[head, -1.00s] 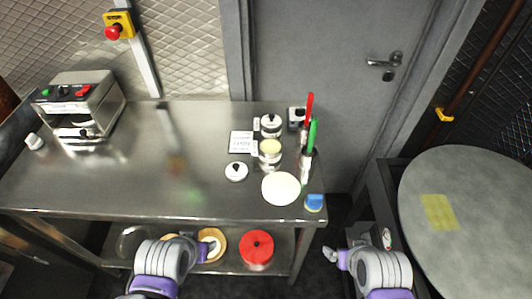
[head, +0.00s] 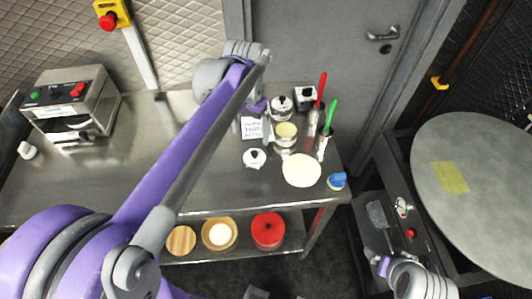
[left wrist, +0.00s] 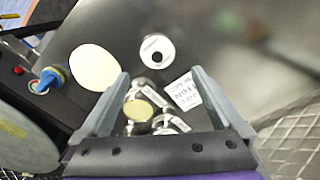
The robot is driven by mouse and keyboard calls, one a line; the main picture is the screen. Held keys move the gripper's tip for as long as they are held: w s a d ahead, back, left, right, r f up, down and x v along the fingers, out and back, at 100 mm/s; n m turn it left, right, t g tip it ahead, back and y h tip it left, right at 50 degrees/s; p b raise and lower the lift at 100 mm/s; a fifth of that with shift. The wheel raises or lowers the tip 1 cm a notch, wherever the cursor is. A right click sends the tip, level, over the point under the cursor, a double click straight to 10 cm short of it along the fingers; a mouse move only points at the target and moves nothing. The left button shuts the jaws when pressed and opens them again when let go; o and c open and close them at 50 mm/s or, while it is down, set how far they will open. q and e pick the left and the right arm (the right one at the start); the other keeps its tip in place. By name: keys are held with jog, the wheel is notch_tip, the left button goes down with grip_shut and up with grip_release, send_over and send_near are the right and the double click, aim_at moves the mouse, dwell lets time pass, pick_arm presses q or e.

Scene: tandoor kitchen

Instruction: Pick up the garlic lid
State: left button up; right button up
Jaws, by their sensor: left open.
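A white round lid with a black knob, which I take to be the garlic lid, lies on the steel table (head: 254,158); it also shows in the left wrist view (left wrist: 157,50). An open jar with pale yellow contents (head: 286,131) stands behind it to the right. My left gripper (head: 252,117) reaches over the table, behind the lid, near the white card. In the left wrist view its fingers are wide apart, with nothing held between them (left wrist: 160,82); the lid lies beyond the fingertips. My right gripper (head: 383,263) is low at the right, away from the table, its jaws unclear.
A lidded jar (head: 281,105), a printed card (head: 254,128), a white disc (head: 302,170), a blue-handled item (head: 337,181) and red and green handled tools (head: 328,130) crowd around. A machine (head: 72,103) stands left. A round grey plate (head: 480,190) is right.

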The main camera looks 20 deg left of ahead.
aim_at(254, 152)
pick_arm(q)
jog(key=shift+w+d+f, duration=0.15)
jog(key=shift+w+f, duration=0.1)
jog(key=shift+w, duration=0.2)
notch_tip(254, 152, down, 4)
jog(key=shift+d+r, duration=0.1)
jog(key=shift+s+f, duration=0.2)
jog(key=shift+f, duration=2.95)
jog(key=shift+c, duration=0.3)
jog(key=c, duration=0.9)
jog(key=shift+r, duration=0.15)
